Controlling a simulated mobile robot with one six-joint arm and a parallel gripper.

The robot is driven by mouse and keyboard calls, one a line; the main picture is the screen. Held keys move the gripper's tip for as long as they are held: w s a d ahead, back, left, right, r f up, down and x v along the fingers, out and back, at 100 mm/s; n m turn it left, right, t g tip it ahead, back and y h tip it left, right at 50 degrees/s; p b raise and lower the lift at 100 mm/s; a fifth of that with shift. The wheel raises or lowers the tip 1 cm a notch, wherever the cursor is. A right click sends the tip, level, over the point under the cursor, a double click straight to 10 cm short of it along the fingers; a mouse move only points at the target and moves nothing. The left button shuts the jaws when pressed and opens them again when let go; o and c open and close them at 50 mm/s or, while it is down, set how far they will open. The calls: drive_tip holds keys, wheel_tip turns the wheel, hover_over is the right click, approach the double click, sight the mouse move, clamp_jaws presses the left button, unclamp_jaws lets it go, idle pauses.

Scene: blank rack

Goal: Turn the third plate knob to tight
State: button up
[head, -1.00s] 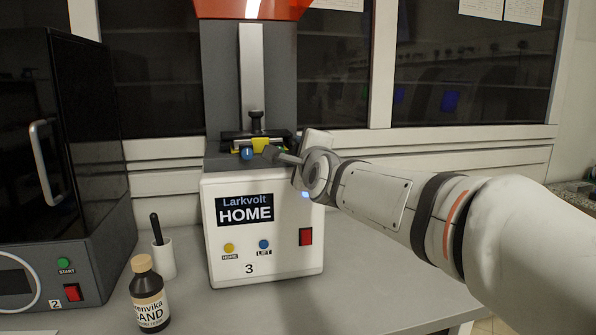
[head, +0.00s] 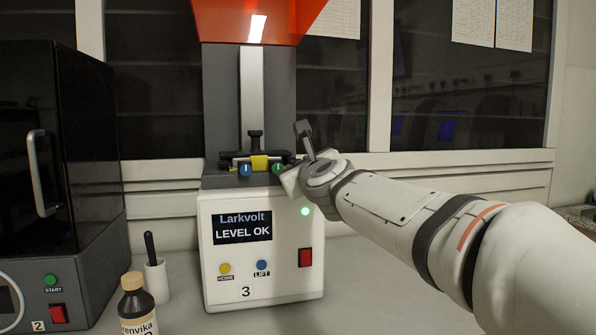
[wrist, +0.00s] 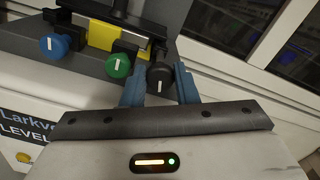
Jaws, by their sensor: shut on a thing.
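The printer (head: 213,262), numbered 3, stands on the bench, and its display (head: 242,228) reads "LEVEL OK". Three plate knobs show in the wrist view: a blue knob (wrist: 55,45) at left, a green knob (wrist: 119,65) in the middle and a black knob (wrist: 159,77) at right. The white mark on the black knob is about upright in the picture. My gripper (wrist: 159,88) is shut on the black knob, with one blue-grey finger on each side. In the head view, my wrist hides the black knob, while the blue (head: 246,169) and green (head: 278,168) knobs show.
A lit green lamp (head: 305,211) and a red switch (head: 305,257) are on the printer's front. The orange cover (head: 262,18) is above. A dark machine (head: 75,180), a white cup (head: 156,282) and a brown bottle (head: 136,302) are at left. Bench right of the printer is clear.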

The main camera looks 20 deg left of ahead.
drive_tip(key=shift+f+m, duration=0.35)
drive_tip(key=shift+m, duration=0.55)
drive_tip(key=o, duration=0.6)
drive_tip(key=shift+o, duration=0.4)
drive_tip(key=shift+r, duration=0.15)
drive_tip(key=v, duration=0.7)
drive_tip(key=shift+s, duration=0.35)
drive_tip(key=shift+d, duration=0.15)
